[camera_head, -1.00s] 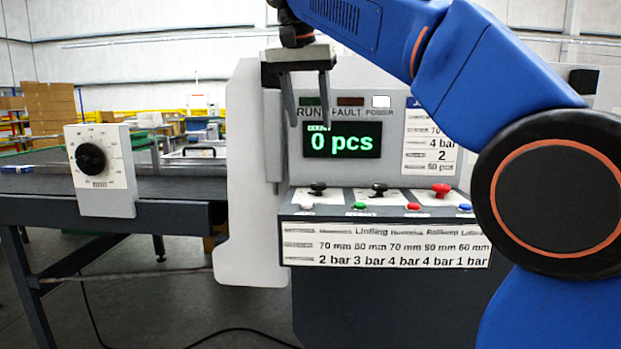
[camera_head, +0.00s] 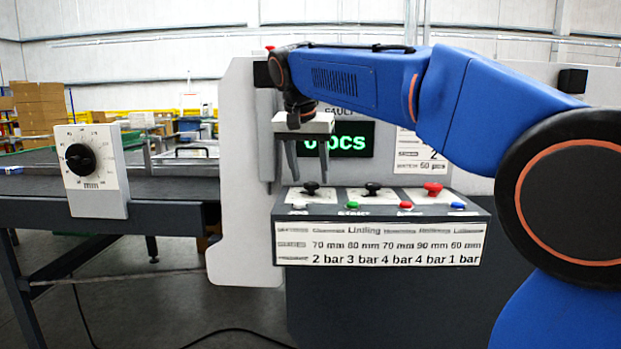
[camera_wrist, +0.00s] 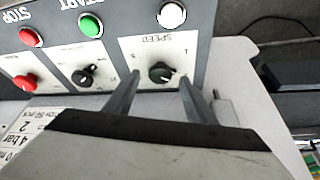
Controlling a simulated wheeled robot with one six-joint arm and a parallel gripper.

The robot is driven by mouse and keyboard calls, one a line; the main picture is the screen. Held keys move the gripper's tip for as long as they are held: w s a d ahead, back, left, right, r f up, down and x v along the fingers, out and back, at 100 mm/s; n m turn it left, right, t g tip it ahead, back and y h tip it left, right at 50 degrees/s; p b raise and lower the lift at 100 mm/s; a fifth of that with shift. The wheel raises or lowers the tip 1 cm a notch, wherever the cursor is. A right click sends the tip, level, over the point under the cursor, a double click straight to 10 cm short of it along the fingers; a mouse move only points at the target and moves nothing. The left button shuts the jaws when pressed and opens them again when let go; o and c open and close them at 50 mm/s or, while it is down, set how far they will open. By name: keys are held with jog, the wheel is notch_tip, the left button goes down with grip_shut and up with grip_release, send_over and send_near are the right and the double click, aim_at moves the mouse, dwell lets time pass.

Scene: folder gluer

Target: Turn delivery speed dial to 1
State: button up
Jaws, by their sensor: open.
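The black dial on a white plate marked SPEED (camera_wrist: 161,72) is in the upper middle of the wrist view, where the lettering appears upside down. In the head view it is the leftmost black knob (camera_head: 311,187) on the sloped control panel. Its pointer setting is too small to read surely. My gripper (camera_head: 308,178) is open and empty, pointing down just above and behind this knob. In the wrist view the fingertips (camera_wrist: 160,80) appear on either side of the dial's near edge; whether they touch it I cannot tell.
Another black knob (camera_head: 372,188) and a red knob (camera_head: 432,188) stand to the right. White, green (camera_head: 352,205), red and blue buttons line the panel front. A larger black dial (camera_head: 80,158) is on a white box at the conveyor. The display (camera_head: 352,140) is partly covered by my gripper.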

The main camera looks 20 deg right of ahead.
jog(key=shift+x, duration=0.95)
jog(key=c, duration=1)
jog(key=shift+n, duration=0.3)
jog(key=n, duration=0.1)
jog(key=n+y, duration=0.1)
jog(key=n, duration=0.1)
jog(key=n+t+y, duration=0.1)
jog(key=n, duration=0.1)
jog(key=shift+s+d, duration=0.1)
jog(key=shift+d, duration=0.2)
jog(key=n+y, duration=0.1)
jog(key=n, duration=0.2)
jog(key=n+y, duration=0.1)
jog(key=n, duration=0.2)
jog(key=shift+d+g, duration=0.2)
jog(key=shift+g, duration=0.1)
jog(key=shift+n+y, duration=0.3)
